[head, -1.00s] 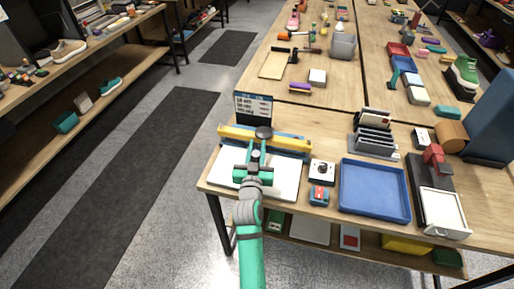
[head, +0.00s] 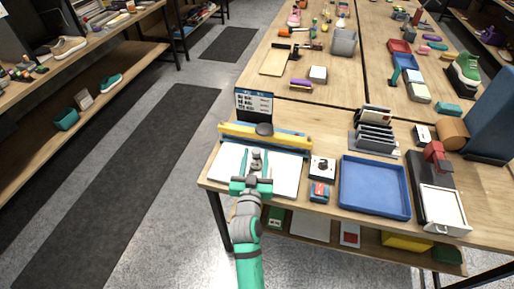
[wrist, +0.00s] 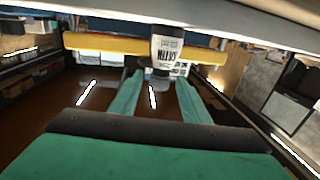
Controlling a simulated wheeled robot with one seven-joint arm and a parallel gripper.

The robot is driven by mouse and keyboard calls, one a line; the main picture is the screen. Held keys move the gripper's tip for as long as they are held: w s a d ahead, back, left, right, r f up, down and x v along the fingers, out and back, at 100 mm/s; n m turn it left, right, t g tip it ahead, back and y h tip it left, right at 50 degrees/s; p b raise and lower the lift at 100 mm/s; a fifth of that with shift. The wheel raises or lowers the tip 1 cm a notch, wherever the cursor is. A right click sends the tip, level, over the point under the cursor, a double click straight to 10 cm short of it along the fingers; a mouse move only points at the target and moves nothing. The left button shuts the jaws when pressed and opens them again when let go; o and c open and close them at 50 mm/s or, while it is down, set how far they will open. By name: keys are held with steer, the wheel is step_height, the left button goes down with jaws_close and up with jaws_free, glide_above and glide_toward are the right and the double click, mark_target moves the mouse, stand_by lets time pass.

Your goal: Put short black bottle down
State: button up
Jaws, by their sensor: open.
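The short black bottle (head: 264,129) shows as a dark round top at the yellow bar (head: 285,138) on the near left of the table. In the wrist view the bottle (wrist: 168,48) has a dark body and a white printed label, and overlaps the yellow bar (wrist: 110,44). My gripper (head: 257,158) is over the white pad, on the near side of the bottle. In the wrist view my gripper's fingers (wrist: 160,82) are spread, with the bottle beyond their tips and nothing held. I cannot tell what the bottle's base rests on.
The white pad (head: 287,178) lies below my gripper. A dark sign (head: 254,104) stands behind the yellow bar. A black-and-white box (head: 322,168), a small blue-red box (head: 319,192) and a blue tray (head: 375,190) are to the right.

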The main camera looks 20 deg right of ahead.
steer(key=v, duration=0.6)
steer(key=shift+s, duration=0.1)
steer(key=s+a+f+n+y, duration=0.2)
steer(key=s+a+f+y, duration=0.1)
steer(key=s+a+f, duration=0.5)
steer(key=s+a+n+y, duration=0.1)
steer(key=s+a, duration=0.3)
steer(key=s, duration=0.9)
steer(key=s+a+n+g+y, duration=0.1)
steer(key=s+a+n+y, duration=0.1)
steer(key=s, duration=1.2)
steer(key=shift+s+a+r+y, duration=0.25)
steer(key=shift+s+a+y, duration=0.1)
steer(key=shift+a+y, duration=0.55)
steer(key=shift+o, duration=0.4)
steer(key=shift+s+r, duration=0.2)
steer(key=shift+s, duration=0.15)
steer(key=w+d+f+m+g+h, duration=0.1)
steer(key=w+d, duration=0.4)
steer(key=w, duration=0.5)
steer(key=w+d+h, duration=0.1)
steer(key=w+d, duration=0.4)
steer(key=w, duration=0.6)
steer(key=w+d+r+g, duration=0.1)
steer(key=w+d+r, duration=0.8)
steer(key=w+r, duration=0.35)
steer(key=x, duration=0.7)
steer(key=a+x, duration=0.1)
steer(key=x, duration=0.3)
steer(key=shift+w+f, duration=0.25)
